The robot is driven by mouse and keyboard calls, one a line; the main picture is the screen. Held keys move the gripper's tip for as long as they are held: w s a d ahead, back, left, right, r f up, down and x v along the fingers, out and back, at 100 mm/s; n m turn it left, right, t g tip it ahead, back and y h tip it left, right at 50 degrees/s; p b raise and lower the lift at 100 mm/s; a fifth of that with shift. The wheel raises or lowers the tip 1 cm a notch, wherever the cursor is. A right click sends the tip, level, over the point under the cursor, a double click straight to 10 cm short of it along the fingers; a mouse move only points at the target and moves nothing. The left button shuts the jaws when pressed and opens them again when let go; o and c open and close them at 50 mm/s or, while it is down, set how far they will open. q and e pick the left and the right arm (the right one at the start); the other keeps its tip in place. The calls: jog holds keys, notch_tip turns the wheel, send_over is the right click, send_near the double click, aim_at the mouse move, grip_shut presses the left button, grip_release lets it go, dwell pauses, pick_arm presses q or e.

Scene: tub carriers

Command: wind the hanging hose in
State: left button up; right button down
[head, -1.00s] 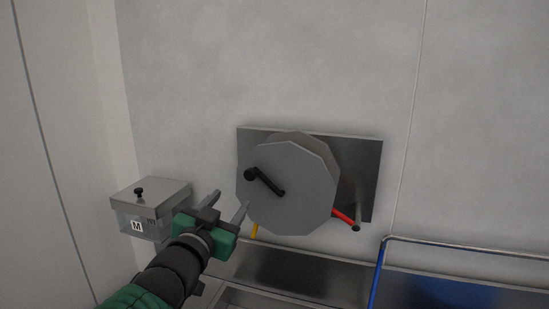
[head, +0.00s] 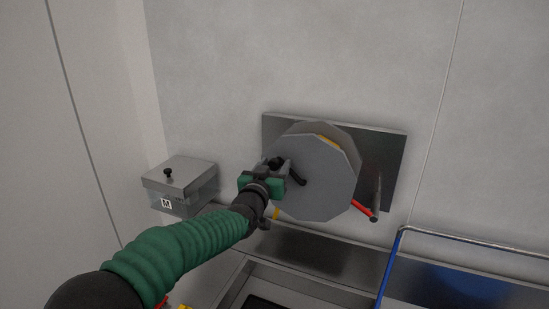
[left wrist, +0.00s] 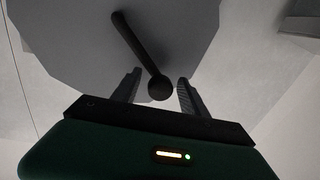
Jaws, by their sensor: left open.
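The hose reel (head: 318,185) is a grey many-sided disc on a dark metal wall plate (head: 385,150). Its black crank (head: 298,179) sits on the front face, and the knob end is partly hidden by my gripper in the head view. A short piece of yellow hose (head: 276,213) hangs below the reel, and some yellow shows at its top edge. My left gripper (head: 272,166) is at the crank. In the left wrist view the crank knob (left wrist: 160,88) lies between the two open fingers (left wrist: 157,92), with gaps on both sides. My right gripper is not in view.
A red lever (head: 362,208) sticks out at the reel's lower right. A clear box with a grey lid (head: 180,172) and an M label is on the left. A metal basin (head: 240,283) lies below, and a blue-legged rail (head: 389,268) stands at right.

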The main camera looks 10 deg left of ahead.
pick_arm(q)
jog(key=shift+d, duration=0.2)
jog(key=shift+w+a, duration=0.15)
jog(key=shift+a, duration=0.15)
jog(key=c, duration=0.7)
grip_shut()
dwell(0.3)
